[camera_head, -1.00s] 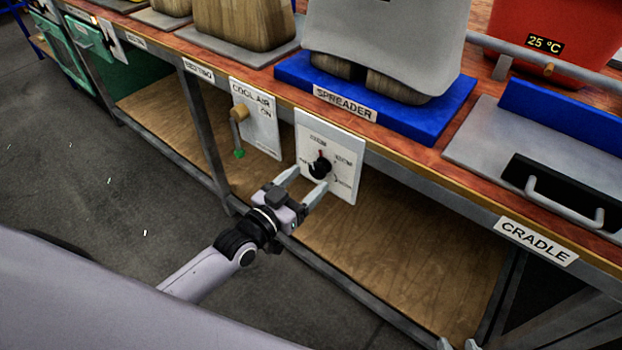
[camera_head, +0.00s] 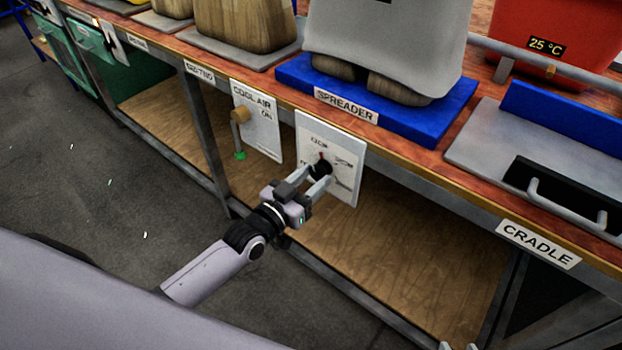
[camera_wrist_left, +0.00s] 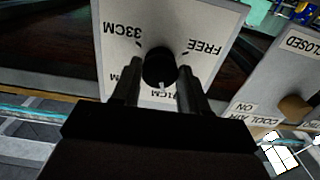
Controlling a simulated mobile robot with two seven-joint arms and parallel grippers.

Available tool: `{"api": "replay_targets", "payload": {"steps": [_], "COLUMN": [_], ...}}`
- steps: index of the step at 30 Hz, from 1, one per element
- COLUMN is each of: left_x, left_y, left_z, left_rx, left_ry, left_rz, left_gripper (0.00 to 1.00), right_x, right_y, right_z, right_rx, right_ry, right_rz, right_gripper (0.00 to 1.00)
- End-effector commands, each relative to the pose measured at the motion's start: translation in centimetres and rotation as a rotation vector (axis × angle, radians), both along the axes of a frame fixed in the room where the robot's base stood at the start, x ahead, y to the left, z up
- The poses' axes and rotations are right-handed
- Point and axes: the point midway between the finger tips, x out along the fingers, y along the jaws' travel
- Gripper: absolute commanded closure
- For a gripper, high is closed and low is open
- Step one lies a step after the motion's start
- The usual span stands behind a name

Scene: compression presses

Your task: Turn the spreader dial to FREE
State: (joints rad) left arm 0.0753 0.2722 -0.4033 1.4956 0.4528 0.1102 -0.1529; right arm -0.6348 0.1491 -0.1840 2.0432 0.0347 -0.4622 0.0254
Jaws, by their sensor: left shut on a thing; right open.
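The spreader dial is a black round knob (camera_head: 321,168) on a white panel (camera_head: 343,188) below the SPREADER label. In the left wrist view, the knob (camera_wrist_left: 159,66) appears with the panel upside down. Its pale pointer mark faces a label ending in "1CM", partly hidden by my gripper. FREE (camera_wrist_left: 206,47) and 33CM (camera_wrist_left: 124,32) are printed on other sides. In the head view, the red pointer mark is towards the top label. My left gripper (camera_head: 314,174) is shut on the knob, one finger on each side. My right gripper (camera_head: 459,346) barely shows at the bottom edge, open.
The COOL AIR panel (camera_head: 262,138) with a wooden-knobbed lever stands just left of the dial panel. The bench edge runs above, with a blue spreader base (camera_head: 430,122) on top. A CRADLE label (camera_head: 538,245) is at the right. The lower wooden shelf (camera_head: 390,265) is bare.

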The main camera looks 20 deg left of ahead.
Motion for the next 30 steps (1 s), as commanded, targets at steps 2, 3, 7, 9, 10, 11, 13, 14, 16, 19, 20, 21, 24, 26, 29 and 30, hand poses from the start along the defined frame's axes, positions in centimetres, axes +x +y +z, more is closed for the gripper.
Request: {"api": "replay_targets", "payload": {"steps": [2,3,7,9,10,11,13,14,16,19,20,21,24,26,29,30], "left_x": [-0.02,-0.02,-0.03,-0.04,-0.05,-0.05,-0.07,-0.07,-0.08,-0.08,-0.08,-0.08,-0.09,-0.10,-0.11,-0.11], "left_y": [0.01,0.01,0.00,-0.01,-0.02,-0.02,-0.04,-0.05,-0.07,-0.07,-0.07,-0.08,-0.11,-0.12,-0.15,-0.16], "left_z": [-0.01,-0.01,-0.02,-0.03,-0.03,-0.03,-0.03,-0.03,-0.03,-0.05,-0.05,-0.06,-0.07,-0.08,-0.09,-0.10], "left_rx": [-0.020,-0.034,-0.101,-0.148,-0.172,-0.194,-0.255,-0.281,-0.344,-0.434,-0.461,-0.497,-0.586,-0.641,-0.731,-0.765], "left_ry": [0.008,0.014,0.039,0.057,0.066,0.074,0.096,0.104,0.127,0.160,0.169,0.182,0.215,0.235,0.267,0.280], "left_rz": [0.000,0.000,0.000,0.000,0.000,0.000,0.000,-0.001,0.000,0.000,0.000,0.000,0.000,0.000,0.000,0.000], "left_gripper": [0.86,0.86,0.86,0.86,0.86,0.86,0.86,0.86,0.86,0.86,0.86,0.86,0.86,0.86,0.86,0.86], "right_x": [-0.02,-0.02,-0.03,-0.04,-0.05,-0.04,-0.06,-0.06,-0.06,-0.08,-0.09,-0.09,-0.11,-0.12,-0.12,-0.13], "right_y": [-0.02,-0.02,-0.03,-0.03,-0.03,-0.03,-0.04,-0.04,-0.05,-0.08,-0.09,-0.10,-0.11,-0.12,-0.12,-0.12], "right_z": [0.07,0.10,0.27,0.36,0.40,0.44,0.52,0.55,0.59,0.61,0.61,0.60,0.56,0.51,0.42,0.37], "right_rx": [0.000,0.000,0.000,0.000,0.000,0.000,-0.001,-0.001,-0.002,-0.003,-0.003,-0.004,-0.005,-0.005,-0.005,-0.005], "right_ry": [0.001,0.001,0.001,0.001,0.002,0.002,0.002,0.002,0.002,0.002,0.002,0.002,0.003,0.003,0.003,0.003], "right_rz": [0.000,0.000,0.000,0.000,0.000,0.000,0.001,0.001,0.001,0.002,0.002,0.003,0.003,0.003,0.003,0.003], "right_gripper": [0.57,0.57,0.57,0.57,0.57,0.57,0.57,0.57,0.57,0.57,0.57,0.57,0.57,0.57,0.57,0.57]}}
